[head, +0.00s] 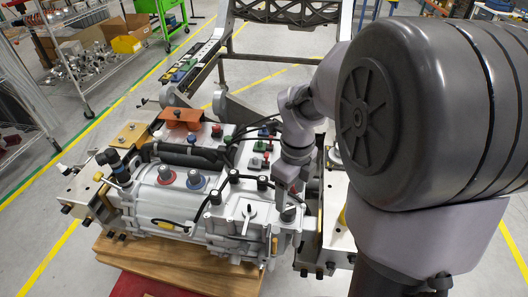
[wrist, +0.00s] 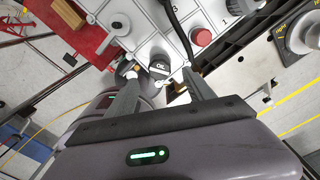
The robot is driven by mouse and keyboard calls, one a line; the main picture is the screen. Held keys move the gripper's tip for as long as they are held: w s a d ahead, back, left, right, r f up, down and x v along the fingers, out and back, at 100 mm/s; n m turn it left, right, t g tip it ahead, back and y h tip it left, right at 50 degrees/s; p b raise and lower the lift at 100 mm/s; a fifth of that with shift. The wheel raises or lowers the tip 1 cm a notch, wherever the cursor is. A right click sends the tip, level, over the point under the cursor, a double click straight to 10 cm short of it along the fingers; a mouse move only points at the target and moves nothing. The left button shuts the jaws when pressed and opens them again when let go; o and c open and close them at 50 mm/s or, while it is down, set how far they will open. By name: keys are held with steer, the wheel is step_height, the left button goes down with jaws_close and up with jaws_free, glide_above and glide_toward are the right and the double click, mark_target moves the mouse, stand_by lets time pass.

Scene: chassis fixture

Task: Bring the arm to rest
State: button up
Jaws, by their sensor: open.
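My arm reaches from the right side of the head view down over a silver chassis unit (head: 170,200). My gripper (head: 289,208) points downward above the unit's right front part. In the wrist view my gripper (wrist: 160,78) is open, with its two fingers apart. A black cap marked OIL (wrist: 159,69) shows between the fingertips. I cannot tell whether the fingers touch it. The fingertips are small and partly lost against the unit in the head view.
The unit rests on wooden boards (head: 180,272). Red and blue knobs (head: 195,180) and black hoses (head: 190,155) stand up from it. A red round knob (wrist: 202,37) and a grey lever (wrist: 118,25) are near the gripper. A wire shelf (head: 90,50) stands back left; floor is open at left.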

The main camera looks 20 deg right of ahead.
steer(key=s+a+r+n+t, duration=0.2)
steer(key=s+a+r+n, duration=0.1)
steer(key=n, duration=0.5)
steer(key=s+a+r+n+t+y, duration=0.1)
steer(key=s+a+r+n, duration=0.3)
steer(key=n, duration=0.5)
steer(key=s+a+r+n+t, duration=0.2)
steer(key=s+a+r+n, duration=0.2)
steer(key=a+n, duration=0.3)
steer(key=shift+s+a+n+t+y, duration=0.25)
steer(key=shift+n+t+y, duration=0.15)
steer(key=shift+n, duration=0.8)
